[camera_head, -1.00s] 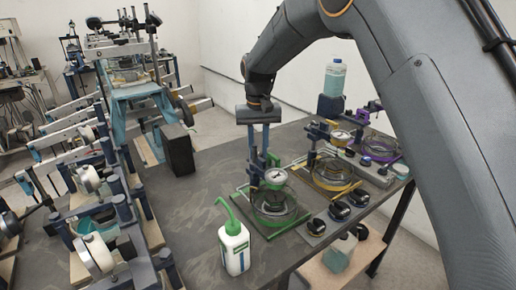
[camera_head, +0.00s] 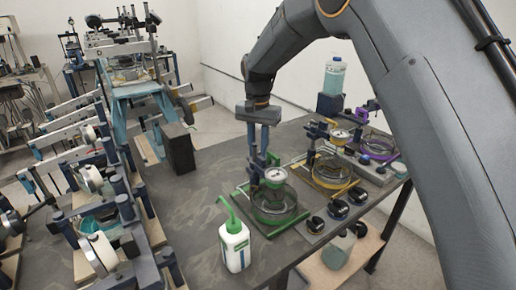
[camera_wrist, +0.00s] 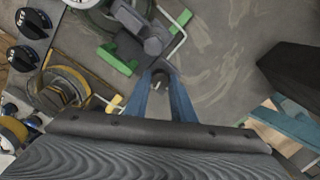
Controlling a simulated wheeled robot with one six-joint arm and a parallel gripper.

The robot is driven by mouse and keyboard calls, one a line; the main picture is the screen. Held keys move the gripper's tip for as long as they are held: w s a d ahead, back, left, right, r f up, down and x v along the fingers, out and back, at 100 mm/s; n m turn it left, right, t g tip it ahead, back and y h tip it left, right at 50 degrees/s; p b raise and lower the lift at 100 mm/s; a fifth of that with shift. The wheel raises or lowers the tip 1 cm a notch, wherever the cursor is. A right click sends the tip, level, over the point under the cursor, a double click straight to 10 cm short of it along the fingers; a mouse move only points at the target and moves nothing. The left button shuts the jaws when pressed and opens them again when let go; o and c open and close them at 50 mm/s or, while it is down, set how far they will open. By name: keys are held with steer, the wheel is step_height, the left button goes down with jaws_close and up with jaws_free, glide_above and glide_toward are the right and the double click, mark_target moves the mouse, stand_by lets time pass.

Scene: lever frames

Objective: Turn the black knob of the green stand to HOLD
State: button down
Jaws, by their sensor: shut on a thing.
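The green stand (camera_head: 243,213) is on the near part of the table, with a round gauge (camera_head: 276,176) over a clear dish (camera_head: 273,207). My gripper (camera_head: 262,160) points down at the stand's back, behind the gauge. In the wrist view its blue fingers (camera_wrist: 161,82) close on a small grey part by the stand's dark upright (camera_wrist: 130,47). Which part this is, I cannot tell. Black knobs show at the stand's front right, the nearest one (camera_head: 314,224) beside the green base. Its setting is too small to read. Two labelled black knobs (camera_wrist: 33,22) appear in the wrist view's upper left.
A white bottle with a green spout (camera_head: 234,247) stands left of the green stand. A yellow stand (camera_head: 333,183) and a purple stand (camera_head: 379,158) stand to the right. A black block (camera_head: 178,149) is behind left. Bare table lies left of the stand.

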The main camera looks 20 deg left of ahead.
steer(key=shift+w+r, duration=0.1)
steer(key=c, duration=1.5)
jaws_free()
step_height(320, 180, up, 8)
steer(key=shift+f+b, duration=0.15)
steer(key=shift+b, duration=1.05)
steer(key=s+d+f, duration=0.3)
steer(key=s+d, duration=0.1)
steer(key=d, duration=0.8)
steer(key=s+d+f, duration=0.3)
steer(key=d, duration=0.9)
steer(key=shift+n+t, duration=0.6)
steer(key=shift+n, duration=0.2)
steer(key=s+d+f, duration=0.2)
steer(key=s+d, duration=0.2)
steer(key=s, duration=0.2)
steer(key=s+d+f, duration=0.2)
steer(key=s+d, duration=0.3)
steer(key=s, duration=0.1)
steer(key=s+d+f, duration=0.2)
steer(key=s+d, duration=0.3)
steer(key=s, duration=0.1)
steer(key=shift+f, duration=0.4)
